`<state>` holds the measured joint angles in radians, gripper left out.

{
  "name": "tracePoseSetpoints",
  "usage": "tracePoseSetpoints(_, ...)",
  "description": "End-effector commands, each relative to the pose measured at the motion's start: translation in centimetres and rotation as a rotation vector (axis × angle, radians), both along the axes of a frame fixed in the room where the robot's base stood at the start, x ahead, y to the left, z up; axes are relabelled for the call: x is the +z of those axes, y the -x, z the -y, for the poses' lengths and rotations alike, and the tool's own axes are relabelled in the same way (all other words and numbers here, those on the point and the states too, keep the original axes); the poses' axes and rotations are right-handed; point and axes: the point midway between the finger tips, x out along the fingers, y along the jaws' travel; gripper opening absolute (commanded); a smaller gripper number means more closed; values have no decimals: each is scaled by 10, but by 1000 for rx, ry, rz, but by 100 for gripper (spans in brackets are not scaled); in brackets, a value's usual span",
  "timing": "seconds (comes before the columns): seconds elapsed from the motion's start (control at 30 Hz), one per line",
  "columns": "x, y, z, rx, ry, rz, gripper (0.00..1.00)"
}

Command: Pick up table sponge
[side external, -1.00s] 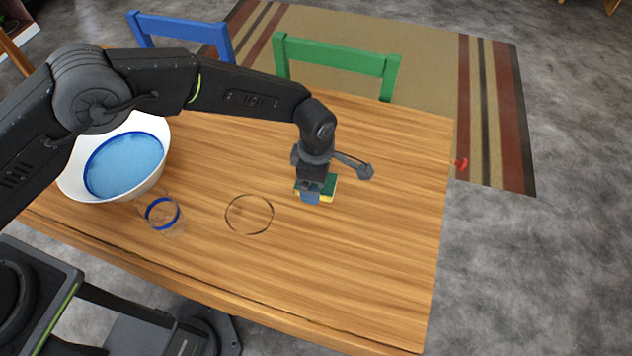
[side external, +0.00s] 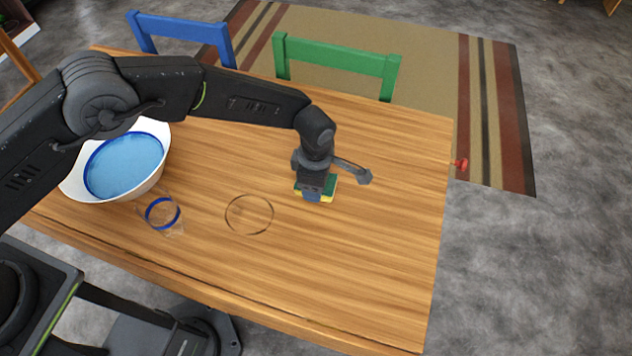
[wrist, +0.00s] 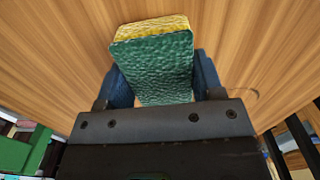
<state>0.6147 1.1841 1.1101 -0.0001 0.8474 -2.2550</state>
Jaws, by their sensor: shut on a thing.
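The sponge (side external: 328,197) is a small block with a green side and a yellow side. In the side external view it is at the right of the wooden table, partly hidden under my gripper (side external: 312,196). In the wrist view the sponge (wrist: 153,60) sits between the two blue fingers of my gripper (wrist: 160,82), its green face toward the camera and its yellow edge at the far end. The fingers are shut on its sides. I cannot tell whether the sponge still touches the table.
A white bowl with blue inside (side external: 125,165) stands at the table's left. A clear glass with a blue band (side external: 162,214) is beside it. A dark ring (side external: 249,214) shows on the table (side external: 360,270). Green (side external: 336,56) and blue (side external: 182,32) chairs stand behind. The table's right side is clear.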

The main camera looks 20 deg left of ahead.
Motion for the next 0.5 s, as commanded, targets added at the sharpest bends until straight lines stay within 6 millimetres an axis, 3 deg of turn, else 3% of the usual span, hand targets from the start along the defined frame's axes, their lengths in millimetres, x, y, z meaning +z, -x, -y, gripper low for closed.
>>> tracePoseSetpoints(0.27, 3, 0, 0, 0, 1, 1, 38)
tracePoseSetpoints(0.5, 29, -1, 1, 0, 3, 3, 38)
